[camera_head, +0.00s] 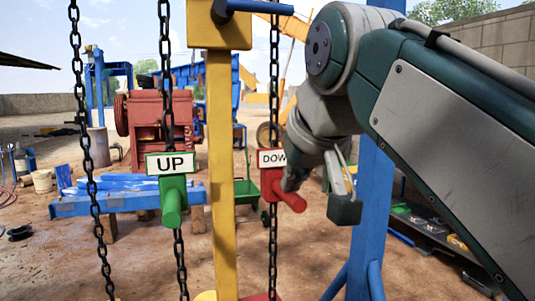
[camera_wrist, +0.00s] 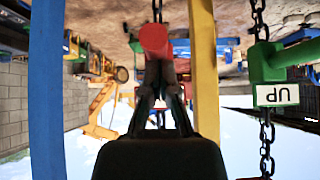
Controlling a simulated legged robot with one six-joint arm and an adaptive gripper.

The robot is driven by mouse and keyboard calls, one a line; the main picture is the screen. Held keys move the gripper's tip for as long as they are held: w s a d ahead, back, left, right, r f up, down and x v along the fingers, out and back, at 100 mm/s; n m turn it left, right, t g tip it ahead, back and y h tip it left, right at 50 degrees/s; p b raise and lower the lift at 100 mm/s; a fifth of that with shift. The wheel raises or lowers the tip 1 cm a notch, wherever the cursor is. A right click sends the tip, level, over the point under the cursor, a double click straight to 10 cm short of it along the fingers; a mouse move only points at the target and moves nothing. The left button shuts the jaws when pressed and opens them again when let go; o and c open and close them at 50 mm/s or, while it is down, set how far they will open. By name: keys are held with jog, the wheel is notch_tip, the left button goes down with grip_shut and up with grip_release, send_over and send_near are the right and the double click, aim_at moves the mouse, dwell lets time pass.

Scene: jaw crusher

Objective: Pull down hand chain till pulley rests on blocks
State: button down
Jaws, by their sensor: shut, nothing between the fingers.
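The hand chain has a red DOWN handle (camera_head: 290,198) on its right strand (camera_head: 273,240) and a green UP handle (camera_head: 172,205) on another strand (camera_head: 180,265). My gripper (camera_head: 293,178) is at the red handle, partly hiding it and its sign. In the wrist view, which is upside down, my gripper (camera_wrist: 158,68) is shut, with its fingertips close at the red handle (camera_wrist: 155,40). I cannot tell whether they touch it. The green handle (camera_wrist: 268,62) hangs to the right there. I cannot make out the pulley or blocks with certainty.
A yellow post (camera_head: 220,150) stands between the two handles, and a blue post (camera_head: 372,190) stands to their right. A third chain (camera_head: 88,150) hangs at left. Behind are a red machine (camera_head: 160,120) and a blue beam frame (camera_head: 130,201). Bare dirt lies between.

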jog(key=shift+d+f, duration=0.25)
jog(key=shift+f, duration=0.3)
jog(key=shift+a+f, duration=0.15)
jog(key=shift+f, duration=6.15)
jog(key=shift+s+d+r, duration=0.1)
jog(key=shift+s+d, duration=0.15)
jog(key=shift+s, duration=0.55)
jog(key=shift+s+d+r, duration=0.15)
jog(key=shift+s+d, duration=0.1)
jog(key=shift+s, duration=0.6)
jog(key=shift+s+d+r, duration=0.1)
jog(key=shift+s+d, duration=0.15)
jog(key=shift+s, duration=0.55)
jog(key=v, duration=0.6)
jog(key=shift+r, duration=0.25)
